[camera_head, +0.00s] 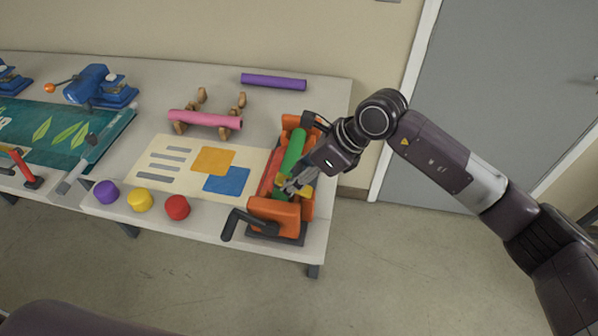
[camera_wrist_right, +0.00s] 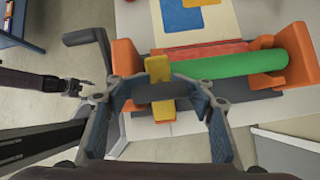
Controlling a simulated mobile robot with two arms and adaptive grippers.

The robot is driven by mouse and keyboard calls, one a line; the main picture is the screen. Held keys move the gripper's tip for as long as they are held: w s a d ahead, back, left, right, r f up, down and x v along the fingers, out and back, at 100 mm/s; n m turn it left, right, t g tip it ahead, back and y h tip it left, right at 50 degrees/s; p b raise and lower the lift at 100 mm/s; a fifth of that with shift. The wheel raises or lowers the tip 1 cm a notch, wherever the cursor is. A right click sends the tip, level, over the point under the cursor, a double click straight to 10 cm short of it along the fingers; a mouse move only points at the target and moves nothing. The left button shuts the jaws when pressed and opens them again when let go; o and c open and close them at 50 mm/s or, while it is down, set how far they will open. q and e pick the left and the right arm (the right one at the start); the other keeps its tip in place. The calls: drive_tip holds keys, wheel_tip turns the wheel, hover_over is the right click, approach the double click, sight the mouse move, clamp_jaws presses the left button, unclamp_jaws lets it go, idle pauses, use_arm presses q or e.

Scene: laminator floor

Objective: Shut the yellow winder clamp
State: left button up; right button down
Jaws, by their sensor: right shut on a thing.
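The orange winder (camera_head: 276,212) stands at the right end of the table, with a green roll (camera_head: 293,152) and a red strip lying along it. The yellow clamp (camera_head: 306,193) is at the winder's near part, partly hidden by my right gripper (camera_head: 291,186). In the right wrist view the clamp (camera_wrist_right: 159,66) shows as a yellow piece between the fingertips, with more yellow below. My right gripper is shut on the clamp. I cannot tell how far the clamp is closed. My left gripper (camera_wrist_right: 78,87) shows small at the left of the right wrist view, away from the winder; its jaws are unclear.
A black crank (camera_head: 240,222) sticks out at the winder's near left. A printed sheet (camera_head: 160,166) lies left of it. Purple, yellow and red (camera_head: 177,207) knobs line the front edge. A pink roll (camera_head: 205,119) rests on wooden stands behind; a purple roll (camera_head: 273,82) lies farther back.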

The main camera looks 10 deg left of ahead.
drive_tip(key=h+b, duration=0.1)
drive_tip(key=a+f+h+b, duration=0.1)
drive_tip(key=h, duration=0.1)
drive_tip(key=shift+w+a+f+h+b, duration=0.1)
drive_tip(key=shift+w+a+h+b, duration=0.05)
drive_tip(key=shift+h+b, duration=0.15)
drive_tip(key=shift+a+f+h+b, duration=0.2)
drive_tip(key=shift+h+b, duration=0.25)
drive_tip(key=shift+h, duration=0.25)
drive_tip(key=shift+r, duration=0.1)
drive_tip(key=c, duration=1.4)
unclamp_jaws()
drive_tip(key=shift+c, duration=0.2)
drive_tip(key=o, duration=0.5)
drive_tip(key=shift+f, duration=0.2)
